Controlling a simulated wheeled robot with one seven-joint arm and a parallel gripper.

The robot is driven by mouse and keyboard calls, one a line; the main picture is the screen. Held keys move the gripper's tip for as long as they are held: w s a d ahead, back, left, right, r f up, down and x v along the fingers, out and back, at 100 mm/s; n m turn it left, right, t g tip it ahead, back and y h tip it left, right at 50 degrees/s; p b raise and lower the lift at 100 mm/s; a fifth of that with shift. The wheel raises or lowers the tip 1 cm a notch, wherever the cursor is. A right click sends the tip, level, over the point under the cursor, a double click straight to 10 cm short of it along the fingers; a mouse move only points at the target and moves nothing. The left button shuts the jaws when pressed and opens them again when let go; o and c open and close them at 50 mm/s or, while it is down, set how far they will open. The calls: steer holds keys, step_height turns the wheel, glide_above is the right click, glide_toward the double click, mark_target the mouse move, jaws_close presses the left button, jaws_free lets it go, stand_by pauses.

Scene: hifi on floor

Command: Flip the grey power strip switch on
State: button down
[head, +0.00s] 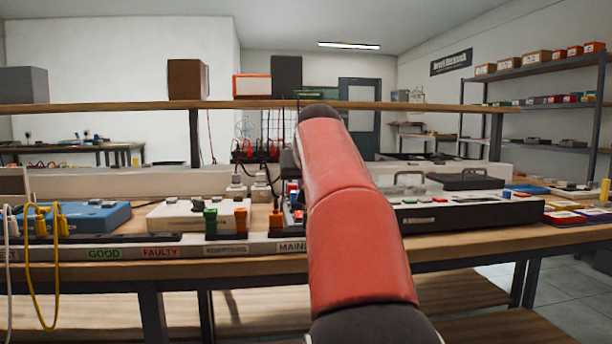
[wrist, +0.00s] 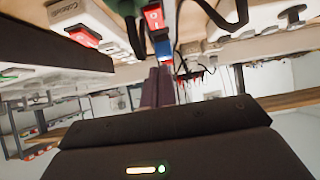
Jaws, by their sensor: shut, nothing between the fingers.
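My gripper (wrist: 159,72) shows in the wrist view as two dark fingers close together, shut and empty. A red switch-like piece (wrist: 153,17) and a blue piece (wrist: 162,47) lie just beyond the fingertips; I cannot tell if the fingers touch anything. In the head view a narrow strip with red and blue pieces (head: 292,192) stands on the bench just left of my red arm, which hides my gripper. I cannot tell for certain which strip is the grey one, nor its switch position.
A pale box with a red switch (wrist: 83,36) is near in the wrist view. In the head view a blue box (head: 92,216), a white unit (head: 180,214) and a black-and-white case (head: 465,213) crowd the bench (head: 215,268). Yellow cables (head: 50,290) hang at left.

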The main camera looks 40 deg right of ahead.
mark_target(300, 216)
steer(key=w+f, duration=0.1)
steer(key=f, duration=0.1)
steer(key=w+d+f+b, duration=0.1)
steer(key=f, duration=0.1)
steer(key=shift+w+d, duration=0.2)
steer(key=shift+w+d+f, duration=0.1)
steer(key=shift+w+f, duration=0.05)
steer(key=shift+f, duration=0.7)
steer(key=shift+r, duration=0.1)
steer(key=p, duration=0.3)
steer(key=shift+w+r+g+y, duration=0.1)
steer(key=shift+w+g+y, duration=0.05)
steer(key=shift+g+y, duration=0.15)
steer(key=shift+d+f+b, duration=0.1)
steer(key=shift+f+b, duration=0.3)
steer(key=shift+b, duration=0.25)
